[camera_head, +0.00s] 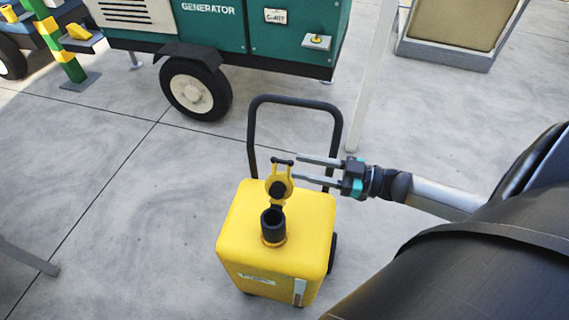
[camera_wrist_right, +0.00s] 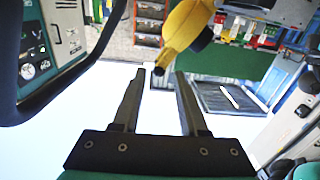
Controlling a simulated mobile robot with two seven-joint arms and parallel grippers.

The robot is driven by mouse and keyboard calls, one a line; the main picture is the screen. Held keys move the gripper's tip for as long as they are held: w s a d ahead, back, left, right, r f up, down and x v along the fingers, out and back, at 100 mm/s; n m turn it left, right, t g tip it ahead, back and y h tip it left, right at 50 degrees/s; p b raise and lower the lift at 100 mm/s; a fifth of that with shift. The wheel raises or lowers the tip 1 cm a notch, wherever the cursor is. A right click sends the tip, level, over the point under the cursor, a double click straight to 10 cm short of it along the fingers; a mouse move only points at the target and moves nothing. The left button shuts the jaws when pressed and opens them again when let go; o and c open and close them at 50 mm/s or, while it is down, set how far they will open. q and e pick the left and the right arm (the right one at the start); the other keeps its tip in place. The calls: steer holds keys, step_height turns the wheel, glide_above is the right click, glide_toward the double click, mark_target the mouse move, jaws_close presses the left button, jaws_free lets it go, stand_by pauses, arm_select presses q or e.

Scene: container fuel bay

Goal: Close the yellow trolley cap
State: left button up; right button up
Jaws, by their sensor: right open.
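The yellow trolley (camera_head: 240,225) stands on the floor in the middle of the head view. Its dark filler neck (camera_head: 272,222) rises from the top and its mouth is uncovered. The yellow cap (camera_head: 279,185) stands raised open behind the neck, with a small dark bar at its upper end. My right gripper (camera_head: 297,168) comes in from the right, open, its fingertips just right of the cap's upper end. In the right wrist view the yellow cap (camera_wrist_right: 187,27) is beyond the open fingertips of my right gripper (camera_wrist_right: 160,74), with nothing between them. My left gripper is not in view.
The trolley's black push handle (camera_head: 293,99) arches close behind the cap and right gripper. A green generator (camera_head: 245,38) on wheels stands at the back. A pale post (camera_head: 372,75) stands behind right.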

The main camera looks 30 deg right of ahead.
mark_target(285, 162)
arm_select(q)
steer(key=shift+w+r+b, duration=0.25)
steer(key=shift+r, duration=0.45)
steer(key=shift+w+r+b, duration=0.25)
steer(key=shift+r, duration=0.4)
arm_select(e)
steer(key=shift+x, duration=2.6)
jaws_close()
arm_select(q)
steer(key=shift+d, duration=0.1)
arm_select(e)
steer(key=shift+d, duration=0.15)
